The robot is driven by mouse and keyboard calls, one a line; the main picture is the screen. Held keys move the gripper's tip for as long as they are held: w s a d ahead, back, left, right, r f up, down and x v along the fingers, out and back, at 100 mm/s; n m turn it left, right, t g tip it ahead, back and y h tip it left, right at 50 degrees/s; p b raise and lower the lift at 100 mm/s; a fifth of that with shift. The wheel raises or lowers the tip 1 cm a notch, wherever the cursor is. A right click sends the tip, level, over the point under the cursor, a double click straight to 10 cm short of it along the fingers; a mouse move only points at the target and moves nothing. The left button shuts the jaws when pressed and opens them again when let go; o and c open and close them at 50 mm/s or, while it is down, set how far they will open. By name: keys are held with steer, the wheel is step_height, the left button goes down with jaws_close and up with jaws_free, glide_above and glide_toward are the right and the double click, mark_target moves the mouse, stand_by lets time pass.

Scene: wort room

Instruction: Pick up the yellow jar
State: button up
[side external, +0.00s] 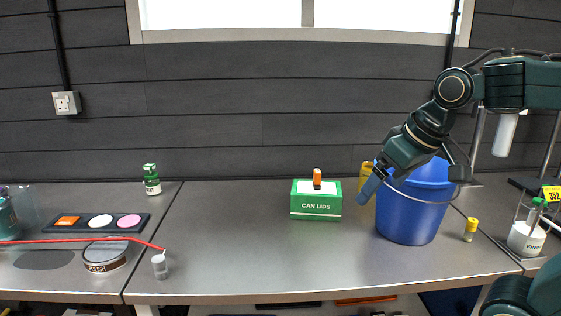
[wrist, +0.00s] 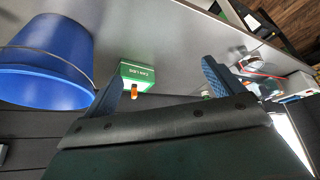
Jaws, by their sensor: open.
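A yellow jar (side external: 366,172) stands on the steel bench in the side view, between the green box and the blue bucket. It is partly hidden behind my gripper. My gripper (side external: 368,190) points down and left in front of the bucket, its blue fingers overlapping the jar in the picture. I cannot tell the depth gap between them. In the wrist view my gripper (wrist: 163,80) shows its two blue fingers wide apart with nothing held between them. The yellow jar does not show in the wrist view.
A blue bucket (side external: 408,222) with a wire handle stands close beside my gripper. A green can-lids box (side external: 316,207) has an orange item (side external: 317,178) on top. A small yellow-capped vial (side external: 470,231) is right of the bucket. The bench's middle front is clear.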

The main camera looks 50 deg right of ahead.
steer(key=w+d+r+m+h, duration=0.1)
steer(key=w+d+r+m, duration=0.2)
steer(key=w+d, duration=0.6)
steer(key=m+g+h, duration=0.2)
steer(key=m+g, duration=0.2)
steer(key=m, duration=0.4)
glide_toward(372, 166)
steer(key=s+a, duration=0.2)
steer(key=a, duration=0.2)
steer(key=shift+s+a+r, duration=0.1)
steer(key=shift+r, duration=0.15)
steer(key=shift+f, duration=0.1)
steer(key=shift+t, duration=0.3)
steer(key=shift+x, duration=4.2)
steer(key=shift+x, duration=2.55)
